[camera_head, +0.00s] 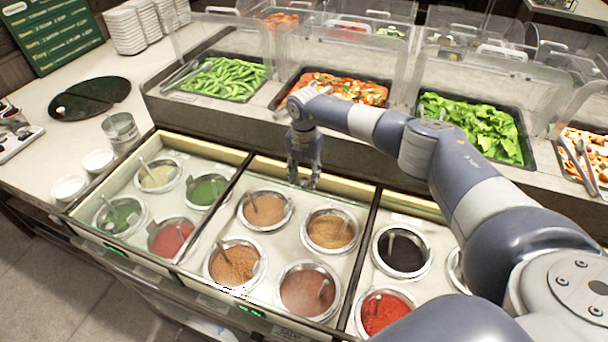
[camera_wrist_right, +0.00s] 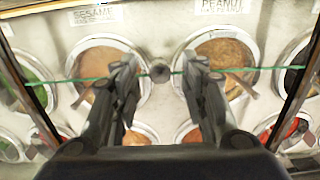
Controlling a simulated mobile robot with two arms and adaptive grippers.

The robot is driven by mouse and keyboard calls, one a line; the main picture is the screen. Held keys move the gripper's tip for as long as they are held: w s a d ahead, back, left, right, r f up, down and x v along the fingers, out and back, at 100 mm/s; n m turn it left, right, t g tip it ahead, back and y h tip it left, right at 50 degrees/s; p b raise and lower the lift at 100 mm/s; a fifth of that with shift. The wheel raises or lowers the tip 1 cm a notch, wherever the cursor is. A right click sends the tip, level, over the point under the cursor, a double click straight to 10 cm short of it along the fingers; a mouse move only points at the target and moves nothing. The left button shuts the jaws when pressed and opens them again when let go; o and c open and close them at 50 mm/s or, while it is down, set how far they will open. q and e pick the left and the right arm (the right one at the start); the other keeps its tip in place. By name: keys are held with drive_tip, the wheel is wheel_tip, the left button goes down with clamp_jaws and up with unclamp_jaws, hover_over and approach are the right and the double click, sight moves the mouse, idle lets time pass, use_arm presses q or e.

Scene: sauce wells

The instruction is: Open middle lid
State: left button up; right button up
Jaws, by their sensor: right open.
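The middle section (camera_head: 282,255) of the sauce counter has several round wells with spoons, framed by dark dividers. Its clear lid is hard to make out in the head view. In the wrist view a thin green glass edge (camera_wrist_right: 80,79) crosses the section, with a small dark round knob (camera_wrist_right: 160,72) on it. My right gripper (camera_head: 303,181) points down at the back edge of the middle section. In the wrist view its fingers (camera_wrist_right: 160,70) are open, one on each side of the knob, with gaps visible. I cannot tell its height above the knob. My left gripper is not in view.
The left section (camera_head: 148,205) and the right section with a dark sauce (camera_head: 402,251) flank the middle one. Behind stand food trays, with green beans (camera_head: 222,78) and leafy greens (camera_head: 470,125), under clear guards. My right arm covers part of the right side.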

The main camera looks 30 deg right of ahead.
sight(308, 176)
drive_tip(key=shift+f, duration=0.6)
clamp_jaws()
drive_tip(key=w+d+b, duration=0.1)
drive_tip(key=b, duration=0.1)
drive_tip(key=w+d+b, duration=0.1)
drive_tip(key=b, duration=0.2)
drive_tip(key=shift+w+d+f, duration=0.2)
drive_tip(key=shift+d+f, duration=0.1)
drive_tip(key=shift+w+d+r+b, duration=0.1)
drive_tip(key=shift+w+d+b, duration=0.1)
drive_tip(key=shift+b, duration=0.15)
drive_tip(key=shift+w+d+r, duration=0.15)
drive_tip(key=shift+d+r, duration=0.05)
drive_tip(key=shift+r, duration=0.1)
